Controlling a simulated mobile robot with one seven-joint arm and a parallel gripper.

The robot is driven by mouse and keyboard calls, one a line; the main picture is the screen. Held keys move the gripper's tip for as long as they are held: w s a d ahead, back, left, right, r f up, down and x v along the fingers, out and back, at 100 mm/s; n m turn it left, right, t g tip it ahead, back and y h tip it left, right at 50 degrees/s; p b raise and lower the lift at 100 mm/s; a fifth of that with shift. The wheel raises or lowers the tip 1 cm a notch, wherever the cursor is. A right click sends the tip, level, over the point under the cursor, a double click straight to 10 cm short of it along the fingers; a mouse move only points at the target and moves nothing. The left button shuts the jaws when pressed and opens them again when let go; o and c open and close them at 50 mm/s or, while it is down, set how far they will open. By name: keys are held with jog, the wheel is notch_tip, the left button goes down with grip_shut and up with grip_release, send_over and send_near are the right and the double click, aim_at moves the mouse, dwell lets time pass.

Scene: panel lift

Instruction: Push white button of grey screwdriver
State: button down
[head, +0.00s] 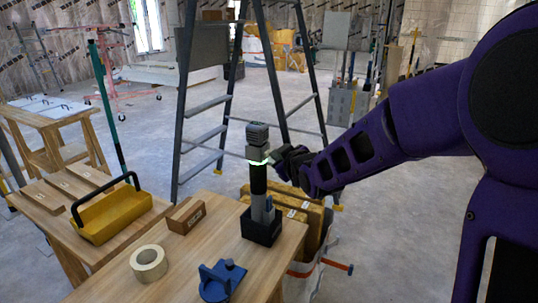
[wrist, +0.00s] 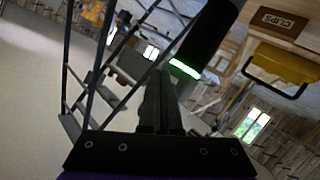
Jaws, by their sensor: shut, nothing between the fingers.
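The grey screwdriver (head: 257,135) stands upright in a black holder (head: 261,228) on the wooden table. It has a grey top and a dark body, with a glowing green band between them. My gripper (head: 274,156) is at its right side, level with the band, shut and empty. Its fingertips look very near or touching; I cannot tell which. In the wrist view my gripper's shut fingers (wrist: 158,85) point towards the screwdriver's dark body (wrist: 208,35) and green band (wrist: 185,69). I cannot make out the white button.
On the table are a tape roll (head: 148,263), a blue tool (head: 221,280) and a small wooden box (head: 187,215). A yellow toolbox (head: 110,212) stands further left. A stepladder (head: 200,105) rises behind. Yellow cases (head: 290,203) lie beyond the table's right edge.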

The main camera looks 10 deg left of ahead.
jog(key=shift+s+d, duration=0.15)
jog(key=shift+d, duration=0.25)
jog(key=shift+d, duration=0.1)
jog(key=d+p, duration=0.1)
jog(key=s+d+p, duration=0.1)
jog(key=d, duration=0.1)
jog(key=s+d+p, duration=0.1)
jog(key=d, duration=0.1)
jog(key=shift+d, duration=0.25)
